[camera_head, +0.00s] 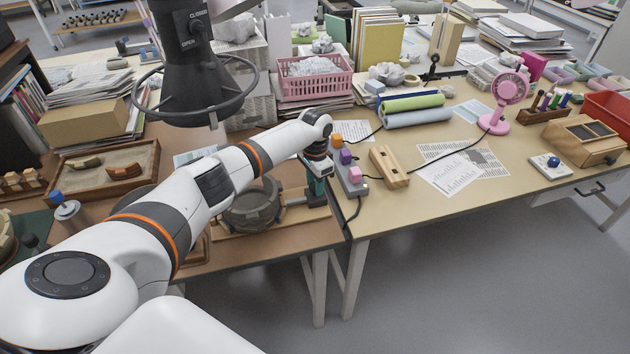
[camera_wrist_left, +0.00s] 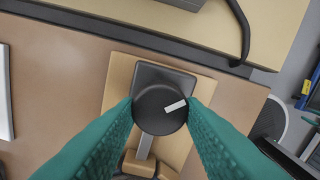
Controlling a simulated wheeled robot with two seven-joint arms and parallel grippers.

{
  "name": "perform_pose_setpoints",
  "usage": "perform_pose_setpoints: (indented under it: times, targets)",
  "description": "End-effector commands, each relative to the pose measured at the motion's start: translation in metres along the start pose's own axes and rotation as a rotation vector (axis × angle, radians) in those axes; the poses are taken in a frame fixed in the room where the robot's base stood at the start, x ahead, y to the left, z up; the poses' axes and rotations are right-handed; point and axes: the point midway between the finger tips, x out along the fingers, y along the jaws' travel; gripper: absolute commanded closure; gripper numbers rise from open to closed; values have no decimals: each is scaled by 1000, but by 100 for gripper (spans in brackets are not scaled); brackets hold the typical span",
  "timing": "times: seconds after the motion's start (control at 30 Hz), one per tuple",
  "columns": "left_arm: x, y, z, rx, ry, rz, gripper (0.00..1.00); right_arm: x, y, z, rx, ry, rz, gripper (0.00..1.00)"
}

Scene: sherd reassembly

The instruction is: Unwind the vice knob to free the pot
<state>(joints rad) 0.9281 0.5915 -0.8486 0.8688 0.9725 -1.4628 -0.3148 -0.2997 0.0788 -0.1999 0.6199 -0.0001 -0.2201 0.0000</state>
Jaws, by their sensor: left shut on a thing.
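The dark grey pot (camera_head: 252,208) sits on the wooden vice board (camera_head: 290,218) near the front edge of the brown table. My left gripper (camera_head: 317,184) reaches down at the right end of the board. In the left wrist view, its teal fingers (camera_wrist_left: 160,112) are shut on the round black vice knob (camera_wrist_left: 153,120), one on each side. The knob has a white pointer mark (camera_wrist_left: 175,106) that points right and slightly up. The arm hides part of the pot's surroundings in the head view. My right gripper is not in view.
A power strip (camera_head: 349,178) with coloured plugs lies close to the right of my left gripper. A sand tray (camera_head: 105,168) with sherds lies at the left. A black funnel-like fixture with a ring (camera_head: 195,95) hangs above the arm. A pink basket (camera_head: 315,85) stands behind.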

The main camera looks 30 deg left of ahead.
Motion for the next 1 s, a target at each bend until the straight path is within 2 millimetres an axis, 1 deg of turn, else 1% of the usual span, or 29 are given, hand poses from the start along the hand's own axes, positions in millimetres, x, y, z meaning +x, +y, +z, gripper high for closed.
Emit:
perform_pose_setpoints:
  times: [0.03,0.27,0.5,1.0]
  targets:
    - [-3,-1,1,-22,-1,-2,87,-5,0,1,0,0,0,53]
    - [-5,-2,1,-176,0,-4,87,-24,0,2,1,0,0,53]
    - [-5,-2,1,-400,-1,-4,87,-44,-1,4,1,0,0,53]
    - [-4,-2,2,-877,-3,-4,87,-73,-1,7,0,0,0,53]
